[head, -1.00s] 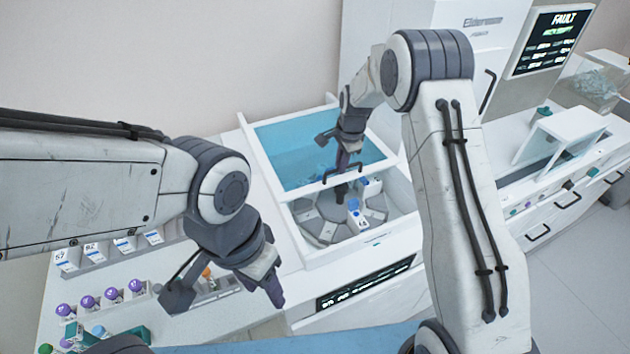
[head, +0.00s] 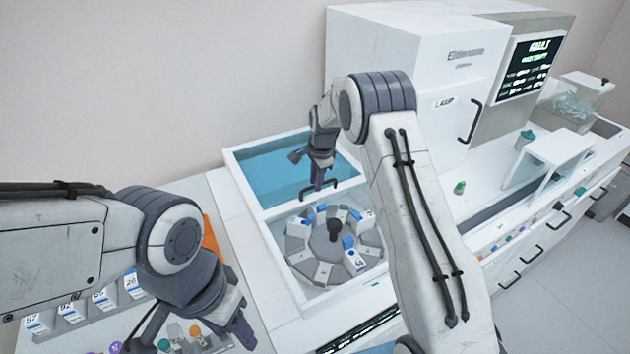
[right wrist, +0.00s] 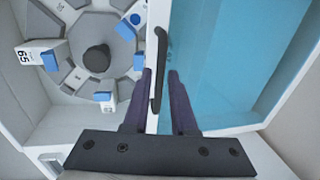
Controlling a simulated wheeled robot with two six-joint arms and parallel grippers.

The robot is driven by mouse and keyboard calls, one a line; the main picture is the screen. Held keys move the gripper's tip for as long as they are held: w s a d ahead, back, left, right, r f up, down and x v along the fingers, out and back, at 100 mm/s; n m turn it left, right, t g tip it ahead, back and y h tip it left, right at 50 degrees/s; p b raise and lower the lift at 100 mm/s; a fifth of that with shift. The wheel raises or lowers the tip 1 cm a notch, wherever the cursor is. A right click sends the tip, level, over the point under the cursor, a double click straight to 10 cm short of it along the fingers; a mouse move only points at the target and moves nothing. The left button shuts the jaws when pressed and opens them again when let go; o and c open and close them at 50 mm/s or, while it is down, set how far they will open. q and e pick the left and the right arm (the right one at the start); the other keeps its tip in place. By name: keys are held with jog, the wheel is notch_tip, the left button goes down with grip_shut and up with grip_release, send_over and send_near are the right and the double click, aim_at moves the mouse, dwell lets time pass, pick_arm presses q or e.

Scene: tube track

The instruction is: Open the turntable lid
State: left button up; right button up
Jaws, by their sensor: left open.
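The turntable lid (head: 290,160) is a blue see-through panel in a white frame over the back part of the turntable box. It is partly open, and the front part shows the grey round turntable (head: 325,262) with several blue-and-white pieces on it. A dark bar handle (head: 318,192) sits at the lid's front edge; it also shows in the right wrist view (right wrist: 160,75). My right gripper (head: 318,183) has its purple fingers (right wrist: 160,80) on either side of this handle, closed in around it. My left gripper (head: 245,330) is open and empty at the lower left, away from the lid.
A rack of numbered white holders (head: 72,308) lies at the lower left beneath my left arm. A small green-capped item (head: 459,187) stands on the counter.

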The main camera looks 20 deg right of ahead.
jog(key=shift+o, duration=0.6)
jog(key=shift+d, duration=0.1)
notch_tip(320, 180, up, 10)
jog(key=s+b, duration=0.2)
jog(key=b, duration=0.1)
jog(key=shift+d+r, duration=0.15)
jog(key=shift+d, duration=0.1)
jog(key=s+a+r+n, duration=0.4)
jog(key=s+a+n, duration=0.6)
jog(key=s+a, duration=0.6)
jog(key=s+f+n+g, duration=0.2)
jog(key=s+n, duration=1)
jog(key=s, duration=1.3)
jog(key=shift+s+d+f+n, duration=0.3)
jog(key=shift+d+f, duration=0.1)
jog(key=shift+f, duration=0.25)
